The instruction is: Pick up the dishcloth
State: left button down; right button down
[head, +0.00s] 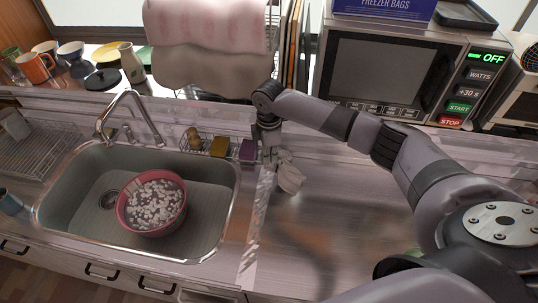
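A crumpled pale grey-white cloth (291,178), which looks like the dishcloth, is at the back of the metal counter, just right of the sink. My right gripper (270,154) points down at the cloth's upper left edge, touching or very close to it. Its fingers are small and dark here, so I cannot tell whether they are open or shut on the cloth. My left gripper is not in view.
The sink (215,215) on the left holds a red tub (151,205) of foamy water. A wire rack with sponges (219,147) stands just left of my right gripper. A microwave (400,75) is behind my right arm. The counter (330,235) in front is clear.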

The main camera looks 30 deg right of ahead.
notch_tip(320, 180, up, 7)
jog(key=p, duration=0.6)
jog(key=shift+r, duration=0.2)
